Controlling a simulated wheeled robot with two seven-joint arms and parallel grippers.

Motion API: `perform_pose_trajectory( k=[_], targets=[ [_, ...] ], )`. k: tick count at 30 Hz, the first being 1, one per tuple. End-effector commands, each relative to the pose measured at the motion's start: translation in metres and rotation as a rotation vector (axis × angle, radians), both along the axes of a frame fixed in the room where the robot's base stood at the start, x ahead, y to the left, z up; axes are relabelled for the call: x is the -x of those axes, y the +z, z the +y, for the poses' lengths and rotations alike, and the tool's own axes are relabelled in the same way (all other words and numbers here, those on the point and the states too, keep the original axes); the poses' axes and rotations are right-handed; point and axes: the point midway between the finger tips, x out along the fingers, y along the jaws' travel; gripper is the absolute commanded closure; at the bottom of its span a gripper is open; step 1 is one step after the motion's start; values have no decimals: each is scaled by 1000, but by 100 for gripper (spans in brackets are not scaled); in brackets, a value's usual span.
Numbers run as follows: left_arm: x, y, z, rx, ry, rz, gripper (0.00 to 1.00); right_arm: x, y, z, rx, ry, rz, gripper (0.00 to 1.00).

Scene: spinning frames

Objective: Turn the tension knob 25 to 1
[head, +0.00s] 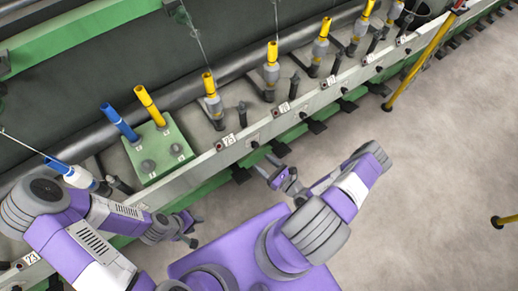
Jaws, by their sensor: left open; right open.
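The machine's pale front rail carries a white label reading 25 (228,140), left of the picture's middle. A small dark reddish button (219,146) sits just left of that label, and a small black knob (255,144) is to its right. I cannot tell which is tension knob 25, and its setting is too small to read. My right gripper (266,168) is open and empty, in front of the rail, below and right of label 25. My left gripper (194,231) is open and empty, lower left, apart from the rail.
A green block (160,152) with a blue and a yellow bobbin tube stands behind the rail. Several yellow bobbins (272,52) line the machine. Black pedals (280,148) jut out below the rail. A yellow pole (420,62) leans at the right.

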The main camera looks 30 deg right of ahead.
Motion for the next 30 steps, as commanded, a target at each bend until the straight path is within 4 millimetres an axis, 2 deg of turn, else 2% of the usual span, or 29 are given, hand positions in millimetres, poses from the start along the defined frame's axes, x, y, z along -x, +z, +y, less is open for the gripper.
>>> perform_pose_trajectory(
  k=[2, 5, 18, 29, 30],
  targets=[
    [0, 0, 0, 0, 0, 0, 59, 1, -5, -19, -1, -93, -2, 39],
    [0, -2, 0, 0, 0, 0, 59, -5, -7, -28, 1, -136, -4, 39],
    [0, -16, 0, 0, 0, 0, 59, -65, -7, -18, 0, -134, -4, 39],
    [0, -16, 0, 0, 0, 0, 59, -73, -6, -17, -1, -133, -3, 39],
    [0, -16, 0, 0, 0, 0, 59, -73, -6, -17, -1, -133, -3, 42]
  ],
)
